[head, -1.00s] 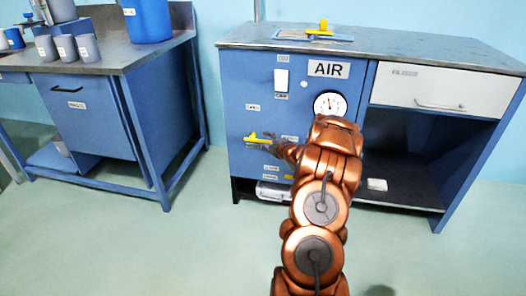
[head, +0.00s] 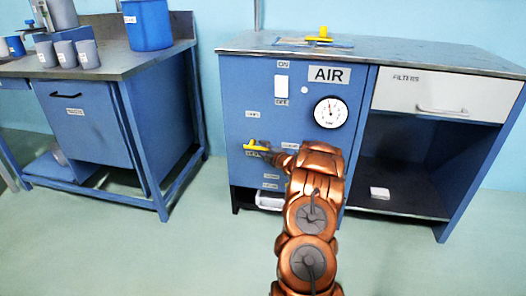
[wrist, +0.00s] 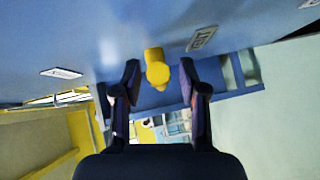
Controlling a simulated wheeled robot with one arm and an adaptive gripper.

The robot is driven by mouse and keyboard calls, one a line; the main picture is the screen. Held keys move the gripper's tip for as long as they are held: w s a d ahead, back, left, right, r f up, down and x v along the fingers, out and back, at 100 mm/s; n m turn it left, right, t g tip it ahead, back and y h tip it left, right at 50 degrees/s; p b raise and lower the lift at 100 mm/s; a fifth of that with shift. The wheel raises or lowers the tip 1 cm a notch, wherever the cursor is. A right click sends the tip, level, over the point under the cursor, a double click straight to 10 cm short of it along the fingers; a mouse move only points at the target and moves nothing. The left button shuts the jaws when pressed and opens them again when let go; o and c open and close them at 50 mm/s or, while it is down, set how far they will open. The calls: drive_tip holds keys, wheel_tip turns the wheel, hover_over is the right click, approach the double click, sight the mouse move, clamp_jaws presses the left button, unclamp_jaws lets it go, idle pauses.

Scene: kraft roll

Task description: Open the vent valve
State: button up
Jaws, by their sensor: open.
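The vent valve is a yellow lever (head: 255,147) on the blue front panel of the AIR cabinet, low on the left. It looks roughly level in the head view. In the wrist view the yellow handle (wrist: 157,70) points toward the camera, between the two fingers, with a small label beside it. My gripper (wrist: 159,78) is open, one dark finger on each side of the handle, with visible gaps. In the head view my gripper (head: 270,155) is just right of the lever, partly hidden by my copper wrist.
A round gauge (head: 330,112), an AIR sign (head: 329,75) and a white ON/OFF switch (head: 281,86) sit above on the panel. Another yellow handle (head: 320,34) is on the cabinet top. A blue bench (head: 95,120) with cups stands left. The floor between is clear.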

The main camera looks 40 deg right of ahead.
drive_tip(key=shift+w, duration=0.35)
clamp_jaws()
idle(0.6)
